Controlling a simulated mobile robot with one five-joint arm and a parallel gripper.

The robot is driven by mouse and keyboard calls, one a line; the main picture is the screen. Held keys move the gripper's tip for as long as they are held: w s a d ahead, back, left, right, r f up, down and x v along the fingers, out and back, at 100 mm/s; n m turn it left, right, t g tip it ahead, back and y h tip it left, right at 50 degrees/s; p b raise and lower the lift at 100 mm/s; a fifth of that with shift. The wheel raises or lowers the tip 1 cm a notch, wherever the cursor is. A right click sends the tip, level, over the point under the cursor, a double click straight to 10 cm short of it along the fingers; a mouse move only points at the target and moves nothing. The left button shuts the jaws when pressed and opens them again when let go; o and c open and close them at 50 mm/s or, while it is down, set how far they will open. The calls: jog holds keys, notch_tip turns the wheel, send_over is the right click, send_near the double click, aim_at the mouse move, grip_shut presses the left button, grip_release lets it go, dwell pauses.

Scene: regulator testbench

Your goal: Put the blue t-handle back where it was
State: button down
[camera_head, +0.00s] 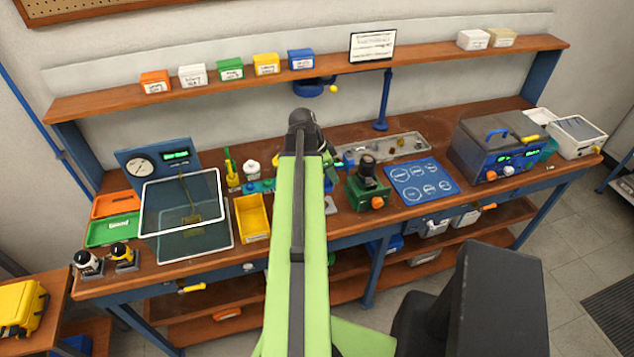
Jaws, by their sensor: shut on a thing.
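My green arm reaches forward over the middle of the bench and ends at a dark joint. My gripper's jaws are hidden behind the arm. A small patch of green and blue parts shows just right of the arm, too small to tell apart. I cannot make out the blue t-handle for certain. A small tool rack (262,186) with a blue strip stands left of the arm, partly hidden by it. A yellow upright tool (231,170) stands at its left end.
On the wooden bench are a clear-shielded box (181,203), a yellow bin (252,218), a dark green regulator (367,190), a blue mat with white circles (423,180) and a blue-grey instrument (497,150). A shelf (215,88) with coloured boxes runs above the back.

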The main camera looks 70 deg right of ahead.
jog(key=shift+w+f+b, duration=0.15)
jog(key=shift+f+b, duration=0.2)
jog(key=shift+f, duration=0.35)
jog(key=shift+w, duration=0.35)
jog(key=shift+s+f, duration=0.15)
notch_tip(320, 180, down, 7)
jog(key=b, duration=0.7)
jog(key=shift+r, duration=0.2)
jog(key=shift+f, duration=0.15)
jog(key=c, duration=1.3)
grip_release()
jog(key=p+v, duration=1.6)
jog(key=v, duration=0.1)
jog(key=shift+a+r, duration=0.2)
jog(key=shift+r, duration=0.1)
